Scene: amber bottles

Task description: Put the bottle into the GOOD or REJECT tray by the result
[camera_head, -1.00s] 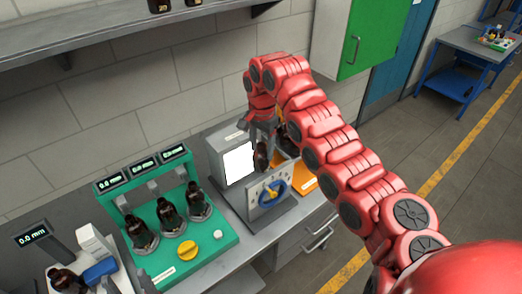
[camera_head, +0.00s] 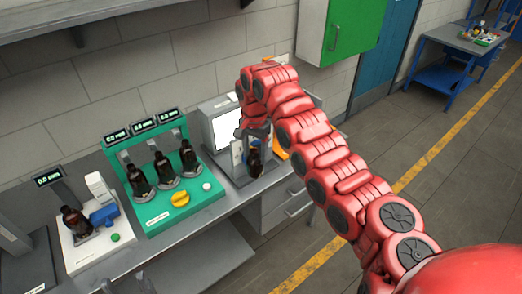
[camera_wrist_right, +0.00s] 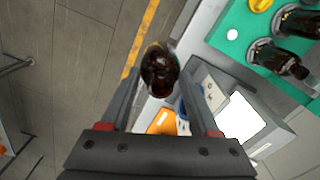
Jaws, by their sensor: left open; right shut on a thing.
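My right gripper (camera_head: 256,135) is shut on a dark amber bottle (camera_head: 254,163) and holds it in front of the light-panel station. In the right wrist view the bottle (camera_wrist_right: 160,72) is between the two fingers. The station's lit white panel (camera_head: 227,130) stands behind it; the bottle partly covers its dial plate. An orange tray (camera_head: 282,154) is just right of the station, mostly hidden by my right arm; it also shows in the right wrist view (camera_wrist_right: 162,122). My left gripper (camera_head: 126,284) is open and empty at the bottom edge, only its fingertips showing.
A green tester (camera_head: 192,200) holds three bottles, with a yellow knob (camera_head: 180,198). Left of it, a white gauge base (camera_head: 95,240) bears another bottle (camera_head: 74,221). A shelf (camera_head: 80,20) hangs above. Open floor lies right of the bench.

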